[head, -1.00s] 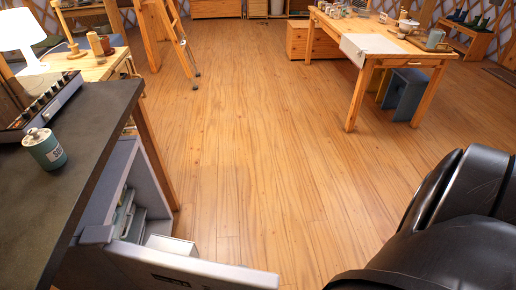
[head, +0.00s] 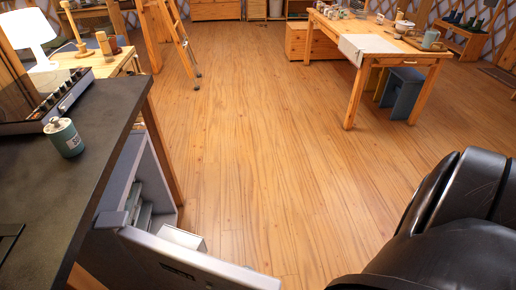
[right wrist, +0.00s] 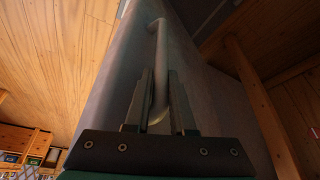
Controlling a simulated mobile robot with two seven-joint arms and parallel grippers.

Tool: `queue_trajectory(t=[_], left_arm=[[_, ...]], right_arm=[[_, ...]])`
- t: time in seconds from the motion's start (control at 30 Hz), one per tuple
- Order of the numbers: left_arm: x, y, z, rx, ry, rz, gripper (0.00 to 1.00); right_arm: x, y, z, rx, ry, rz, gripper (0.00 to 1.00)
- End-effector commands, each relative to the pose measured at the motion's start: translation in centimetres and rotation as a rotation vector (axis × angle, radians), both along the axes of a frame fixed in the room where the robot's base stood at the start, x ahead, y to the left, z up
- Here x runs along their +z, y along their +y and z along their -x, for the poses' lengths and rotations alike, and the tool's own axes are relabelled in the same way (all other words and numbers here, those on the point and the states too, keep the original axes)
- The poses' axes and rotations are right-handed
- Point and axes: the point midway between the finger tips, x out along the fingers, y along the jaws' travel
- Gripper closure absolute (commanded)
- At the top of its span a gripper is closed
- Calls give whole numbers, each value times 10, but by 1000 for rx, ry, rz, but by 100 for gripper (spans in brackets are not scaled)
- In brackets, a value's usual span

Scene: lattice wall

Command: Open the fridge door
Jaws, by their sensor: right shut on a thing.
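The grey fridge (head: 131,165) stands under the dark counter at the lower left of the head view. Its door (head: 205,268) stands open, swung out over the floor, and light-coloured contents show inside. In the right wrist view, my right gripper (right wrist: 158,76) is shut on the curved grey door handle (right wrist: 160,32). The bar runs between the two fingers, and the door's face (right wrist: 112,95) lies behind it. In the head view, the right gripper is out of sight. My left gripper is in neither view.
A teal canister (head: 64,137) and a black appliance (head: 50,95) stand on the counter (head: 62,195). A wooden worktable (head: 425,62) with a grey stool (head: 402,95) is at the upper right. The wooden floor (head: 255,160) between is clear.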

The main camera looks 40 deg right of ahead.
Motion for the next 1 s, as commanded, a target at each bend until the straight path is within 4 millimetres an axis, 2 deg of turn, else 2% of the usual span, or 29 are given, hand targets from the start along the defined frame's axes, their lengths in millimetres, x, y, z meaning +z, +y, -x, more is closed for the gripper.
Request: queue_trajectory(t=[0.03,0.07,0.1,0.17,0.57,0.77,1.0], left_arm=[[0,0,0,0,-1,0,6],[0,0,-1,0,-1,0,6],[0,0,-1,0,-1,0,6],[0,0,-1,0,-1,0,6],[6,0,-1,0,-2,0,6],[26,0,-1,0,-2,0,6],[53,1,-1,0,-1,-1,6]], right_arm=[[3,2,-8,4,-18,-1,100],[3,2,-8,4,-18,-1,100],[3,2,-8,4,-18,-1,73],[3,1,-8,3,-18,-1,66],[8,0,-1,0,-8,1,65],[32,2,9,0,-4,0,65],[68,5,24,0,-5,0,65]])
